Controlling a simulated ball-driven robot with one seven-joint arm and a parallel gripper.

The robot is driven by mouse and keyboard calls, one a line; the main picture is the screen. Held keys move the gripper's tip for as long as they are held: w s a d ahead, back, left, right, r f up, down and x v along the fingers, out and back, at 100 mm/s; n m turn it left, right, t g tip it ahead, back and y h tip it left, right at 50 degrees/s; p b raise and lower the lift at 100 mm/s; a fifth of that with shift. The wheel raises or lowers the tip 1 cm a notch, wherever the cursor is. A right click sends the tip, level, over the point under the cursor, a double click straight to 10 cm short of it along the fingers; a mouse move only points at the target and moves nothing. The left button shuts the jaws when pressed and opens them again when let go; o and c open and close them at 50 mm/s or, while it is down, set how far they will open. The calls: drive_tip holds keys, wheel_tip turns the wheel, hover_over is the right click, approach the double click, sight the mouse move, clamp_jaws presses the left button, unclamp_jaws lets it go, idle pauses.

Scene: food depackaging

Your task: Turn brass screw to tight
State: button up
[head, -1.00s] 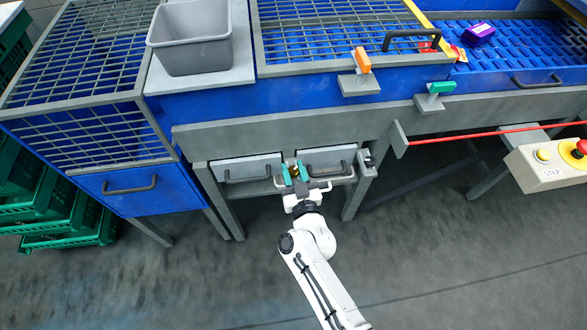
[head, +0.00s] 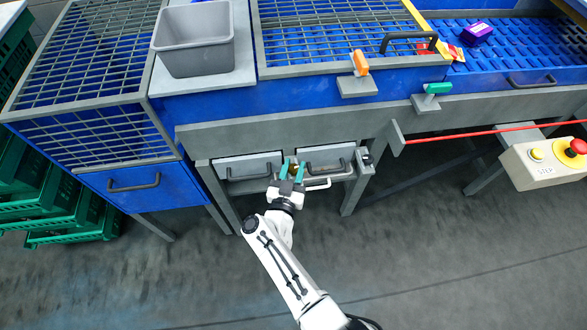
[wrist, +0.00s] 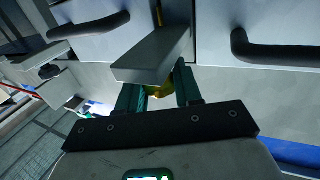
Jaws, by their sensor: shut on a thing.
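The brass screw (wrist: 160,90) shows as a small yellow piece between the green fingers of my gripper (wrist: 160,92) in the wrist view. A grey block (wrist: 152,57) in front of the fingers hides part of it. In the head view my gripper (head: 292,172) reaches up to the gap between two grey drawers, its fingers on either side of a small yellowish spot. The gripper is shut on the brass screw. How tight the screw is cannot be told.
The left drawer (head: 249,166) and right drawer (head: 327,158) have dark bar handles close to my gripper. A grey table leg (head: 353,198) stands to the right. A red bar (head: 470,134) and a control box (head: 545,160) are farther right. The floor below is clear.

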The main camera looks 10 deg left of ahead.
drive_tip(key=shift+w+a+r, duration=0.1)
drive_tip(key=shift+w+r, duration=0.05)
drive_tip(key=shift+r, duration=0.25)
drive_tip(key=o, duration=0.9)
drive_tip(key=shift+o, duration=0.6)
drive_tip(key=shift+f, duration=0.15)
drive_tip(key=s+a+p, duration=0.1)
drive_tip(key=s+p, duration=0.2)
drive_tip(key=s, duration=0.7)
drive_tip(key=shift+s, duration=0.4)
